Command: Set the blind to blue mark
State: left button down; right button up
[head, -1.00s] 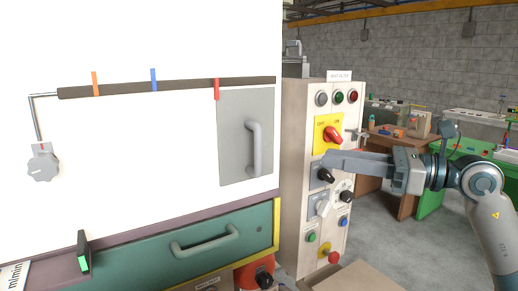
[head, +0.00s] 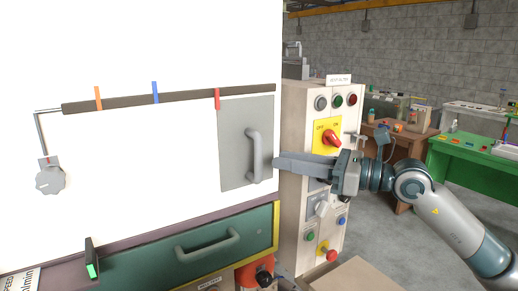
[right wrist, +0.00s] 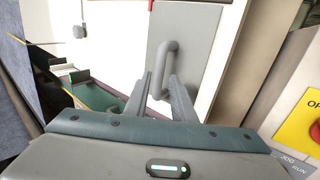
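A grey panel (head: 232,150) with a grey upright bar handle (head: 254,158) is on the white front; whether it is the blind is unclear. The blue mark (head: 155,92) is on the dark rail (head: 125,101) above, between an orange mark (head: 98,98) and a red mark (head: 217,98). The red mark is near the panel's top left corner. My right gripper (head: 276,162) is just right of the handle. In the right wrist view its fingers (right wrist: 160,78) are apart, with the handle (right wrist: 170,62) ahead and its lower end between them; contact is unclear. My left gripper is out of view.
A dial (head: 50,180) hangs at the left. A green drawer (head: 150,262) with its own handle is below. A control cabinet (head: 297,190) with knobs and buttons stands close on the right, behind my right gripper. A black block (head: 91,246) stands at the lower left.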

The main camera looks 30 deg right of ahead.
aim_at(259, 175)
jog(key=shift+p+x, duration=2.2)
jog(key=shift+x, duration=1.55)
grip_shut()
